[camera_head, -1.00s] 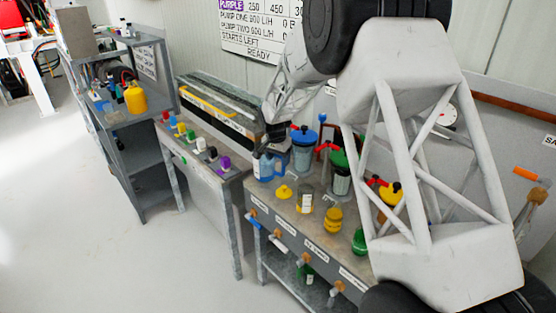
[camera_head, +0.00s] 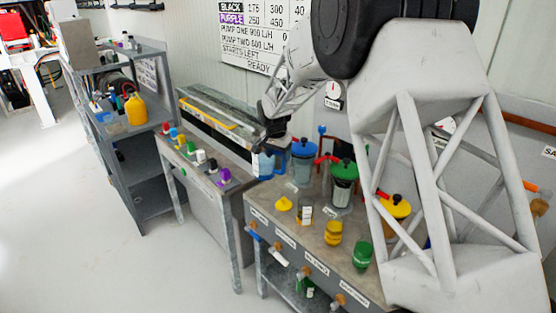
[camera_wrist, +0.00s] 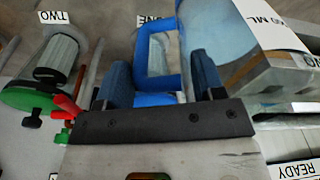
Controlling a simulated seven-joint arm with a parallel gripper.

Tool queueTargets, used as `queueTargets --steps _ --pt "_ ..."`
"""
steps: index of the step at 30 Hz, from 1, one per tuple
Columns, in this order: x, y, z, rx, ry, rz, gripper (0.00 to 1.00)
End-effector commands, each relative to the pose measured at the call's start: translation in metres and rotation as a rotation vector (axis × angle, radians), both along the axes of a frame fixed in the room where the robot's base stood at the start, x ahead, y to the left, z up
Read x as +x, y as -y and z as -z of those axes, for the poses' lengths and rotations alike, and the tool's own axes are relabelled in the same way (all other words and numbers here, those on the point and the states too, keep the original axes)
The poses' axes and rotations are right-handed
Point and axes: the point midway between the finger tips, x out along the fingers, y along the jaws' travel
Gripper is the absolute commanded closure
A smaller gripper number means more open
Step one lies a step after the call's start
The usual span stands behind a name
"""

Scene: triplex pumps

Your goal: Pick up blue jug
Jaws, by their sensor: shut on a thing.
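The blue jug (camera_head: 264,164) hangs from my gripper (camera_head: 274,143) just above the back left corner of the pump bench (camera_head: 262,209). In the wrist view, the jug's blue handle (camera_wrist: 154,62) is between my two blue fingers (camera_wrist: 158,85), which are shut on it. The jug's pale blue body (camera_wrist: 215,32) with a white label is to the right of the handle. The jug looks roughly upright in the head view. My arm hides part of its top.
A blue-lidded filter (camera_head: 303,160) and a green-lidded filter (camera_head: 344,182) stand right of the jug. A yellow funnel-like piece (camera_head: 284,204) and several small jars are on the bench. A side table (camera_head: 203,191) with coloured bottles is at left. The floor is clear.

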Motion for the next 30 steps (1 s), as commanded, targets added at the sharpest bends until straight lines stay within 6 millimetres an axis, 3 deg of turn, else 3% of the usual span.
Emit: queueTargets --steps 12,30 --pt "0.000 0.000 -0.021 0.000 0.001 0.000 0.85" --pt "0.000 0.000 -0.025 0.000 0.001 0.000 0.85"
